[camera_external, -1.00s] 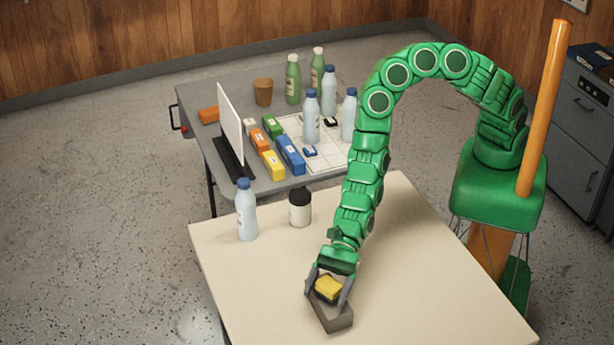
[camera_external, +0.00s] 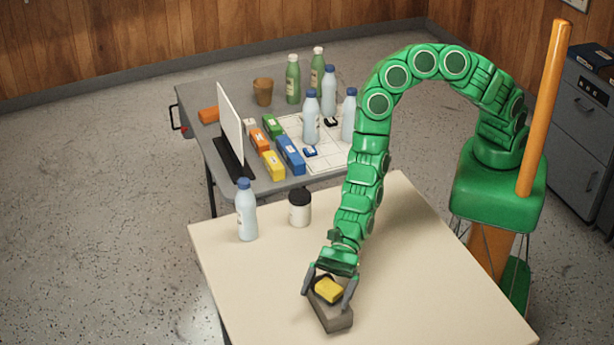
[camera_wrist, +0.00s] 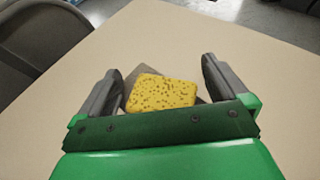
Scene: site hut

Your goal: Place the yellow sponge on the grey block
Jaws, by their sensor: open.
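The yellow sponge (camera_external: 328,290) lies on top of the grey block (camera_external: 333,320), towards the block's far end, in the external view. The block rests on the cream table. My gripper (camera_external: 328,287) is open, with one finger on each side of the sponge. In the wrist view the sponge (camera_wrist: 161,92) sits between the spread fingers of my gripper (camera_wrist: 160,88), with a gap on both sides. Part of the grey block (camera_wrist: 135,77) shows behind and beside the sponge; its rest is hidden by the sponge and gripper.
A clear bottle with a blue cap (camera_external: 246,212) and a white jar with a dark lid (camera_external: 300,208) stand at the table's far left. A grey table (camera_external: 200,95) behind holds bottles, coloured boxes and a white panel. The cream table's right side (camera_external: 430,270) is clear.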

